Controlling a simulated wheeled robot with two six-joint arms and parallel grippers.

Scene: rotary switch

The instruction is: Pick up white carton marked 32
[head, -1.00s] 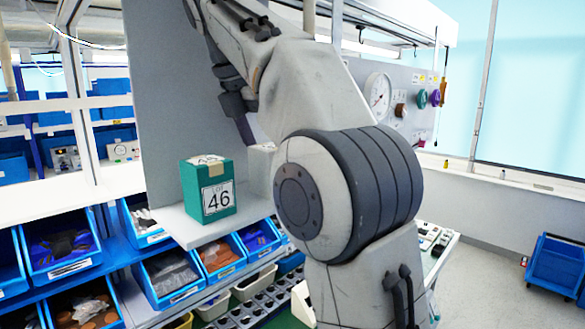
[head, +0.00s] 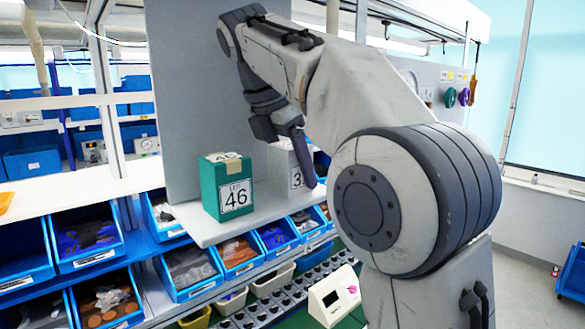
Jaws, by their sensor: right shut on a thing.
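The white carton (head: 278,179) stands on the grey shelf (head: 212,234), to the right of a green carton marked 46 (head: 227,187). Its label shows a 3; the rest of the number is hidden behind a gripper finger. My right gripper (head: 301,158) reaches down from above and is shut on the white carton, one dark finger lying across its label side. The other finger cannot be made out clearly. The carton appears to rest at shelf level. My left gripper is not in view.
The green carton is close on the left. A grey upright panel (head: 185,80) rises behind the shelf. Blue bins (head: 195,272) with parts sit below. A blue crate (head: 574,272) is far right.

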